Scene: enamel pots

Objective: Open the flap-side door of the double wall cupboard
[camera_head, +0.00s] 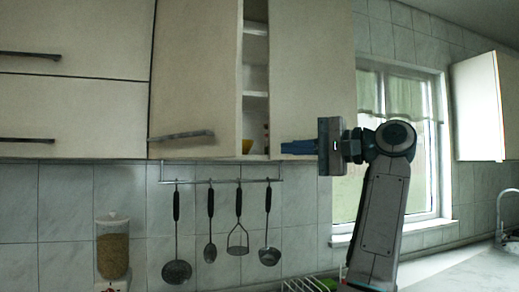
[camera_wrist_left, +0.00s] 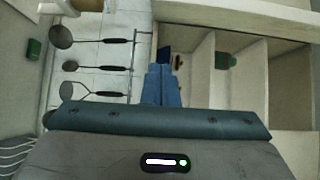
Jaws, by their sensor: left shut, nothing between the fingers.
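The double wall cupboard has two cream doors in the head view. The flap-side door (camera_head: 195,80), beside the flap cabinets, stands ajar, with its bar handle (camera_head: 181,136) low on its face. Shelves (camera_head: 256,95) show in the gap between it and the other door (camera_head: 310,60). My left gripper (camera_head: 284,147) is shut and empty, in front of the lower part of that other door, its blue fingers pointing left toward the gap. In the left wrist view the shut fingers (camera_wrist_left: 161,84) point at the open cupboard, and the ajar door's panel (camera_wrist_left: 235,14) crosses the top. The right gripper is not in view.
Flap cabinets (camera_head: 75,95) adjoin on the left. Several utensils hang from a rail (camera_head: 222,181) below the cupboard. A yellow bowl (camera_head: 246,146) sits inside. A food dispenser (camera_head: 113,249) stands lower left. A window (camera_head: 405,130) is on the right.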

